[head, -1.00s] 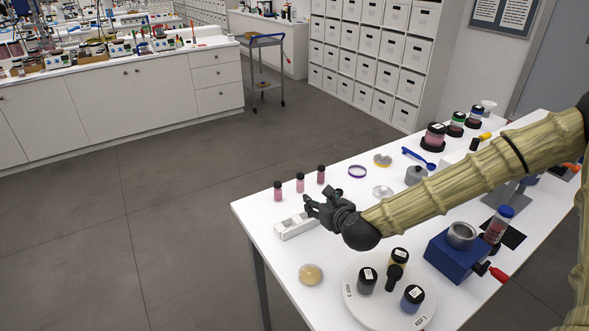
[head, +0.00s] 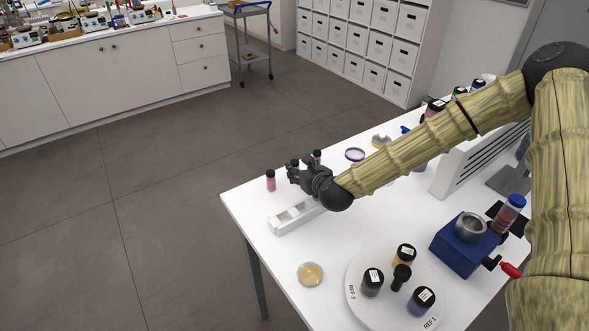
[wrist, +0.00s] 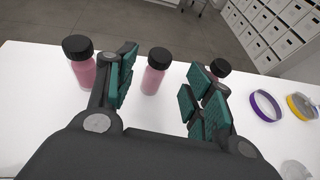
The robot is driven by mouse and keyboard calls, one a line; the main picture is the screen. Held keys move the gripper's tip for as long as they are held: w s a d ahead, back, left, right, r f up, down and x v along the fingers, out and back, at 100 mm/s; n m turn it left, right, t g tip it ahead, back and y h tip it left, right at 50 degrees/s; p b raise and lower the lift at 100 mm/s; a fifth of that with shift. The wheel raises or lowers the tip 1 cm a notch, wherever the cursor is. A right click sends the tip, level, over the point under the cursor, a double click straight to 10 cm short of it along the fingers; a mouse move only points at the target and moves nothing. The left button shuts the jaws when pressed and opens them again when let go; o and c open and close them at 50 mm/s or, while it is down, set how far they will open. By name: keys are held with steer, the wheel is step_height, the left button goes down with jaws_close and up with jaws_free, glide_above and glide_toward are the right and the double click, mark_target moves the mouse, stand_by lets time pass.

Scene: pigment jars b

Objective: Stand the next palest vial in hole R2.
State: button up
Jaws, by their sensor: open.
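Three pink vials with dark caps stand upright at the back left of the table. The left vial (head: 271,183) is clear of my gripper (head: 301,172) in the head view. In the wrist view, the left vial (wrist: 84,72) is outside my left finger. The middle vial (wrist: 154,78) shows between the open fingers, untouched. The right vial (wrist: 220,68) is partly hidden by my right finger. Their pinks look close; I cannot tell the palest surely. The white rack (head: 290,217) lies just in front of my gripper; its hole labels are unreadable.
A purple-rimmed dish (head: 355,154) lies right of the vials. A yellow dish (head: 311,274) lies in front of the rack. A round white stand (head: 352,298) holds dark-capped jars. A blue device (head: 463,246) stands at right. The table's left edge is near the rack.

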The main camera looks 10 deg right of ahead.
steer(key=shift+w+a+f+p, duration=0.1)
steer(key=shift+w+a+p, duration=0.15)
steer(key=shift+p, duration=0.3)
steer(key=shift+f+p+x, duration=0.15)
steer(key=shift+p+x, duration=0.3)
steer(key=shift+x, duration=0.6)
steer(key=shift+f+p+x, duration=0.15)
steer(key=shift+p+x, duration=0.25)
steer(key=shift+x, duration=0.6)
steer(key=shift+s, duration=0.1)
steer(key=c, duration=1)
